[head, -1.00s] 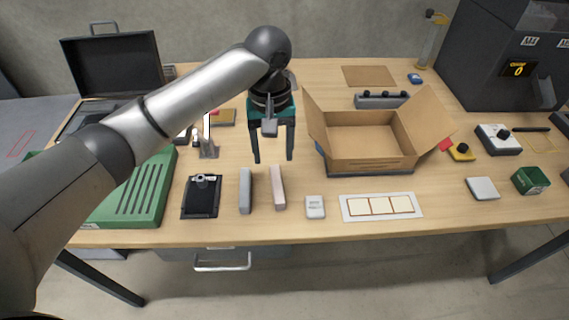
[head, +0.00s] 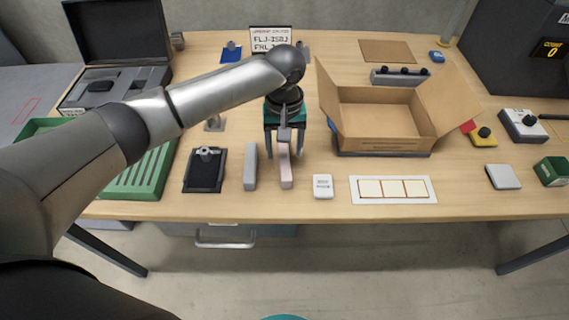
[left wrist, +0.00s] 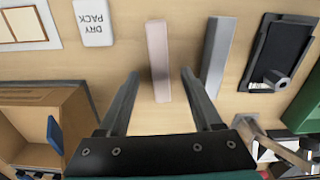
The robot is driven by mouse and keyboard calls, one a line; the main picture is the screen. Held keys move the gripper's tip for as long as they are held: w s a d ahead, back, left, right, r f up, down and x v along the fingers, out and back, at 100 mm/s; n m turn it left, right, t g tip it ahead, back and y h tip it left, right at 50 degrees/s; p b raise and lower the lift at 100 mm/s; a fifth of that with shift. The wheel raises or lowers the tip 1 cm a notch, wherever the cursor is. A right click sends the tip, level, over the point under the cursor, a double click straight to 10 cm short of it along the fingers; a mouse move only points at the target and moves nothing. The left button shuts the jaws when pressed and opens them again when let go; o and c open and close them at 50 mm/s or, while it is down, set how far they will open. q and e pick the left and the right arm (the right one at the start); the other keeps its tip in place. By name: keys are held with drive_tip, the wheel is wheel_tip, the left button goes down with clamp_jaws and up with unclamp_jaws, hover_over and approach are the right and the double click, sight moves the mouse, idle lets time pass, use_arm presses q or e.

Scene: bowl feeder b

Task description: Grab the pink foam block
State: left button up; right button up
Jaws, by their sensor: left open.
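The pink foam block (head: 286,170) lies on the wooden table, just right of a similar grey block (head: 250,167). My left gripper (head: 284,155) is open above the far part of the pink block, pointing down. In the left wrist view the pink block (left wrist: 158,60) lies between the lines of my two open fingers (left wrist: 160,75), and the grey block (left wrist: 217,55) is close beside the right-hand finger. I cannot tell the exact height of the fingertips above the table. My right gripper is not in view.
A white dry pack (head: 323,187) lies right of the pink block, and a black clipboard-like holder (head: 205,170) lies left of the grey block. An open cardboard box (head: 385,145) stands behind to the right. A green slotted tray (head: 135,178) is at left.

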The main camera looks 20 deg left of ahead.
sight(284, 160)
use_arm(q)
wheel_tip(284, 160, down, 4)
drive_tip(key=shift+s+f+b, duration=0.1)
drive_tip(key=shift+b, duration=0.5)
clamp_jaws()
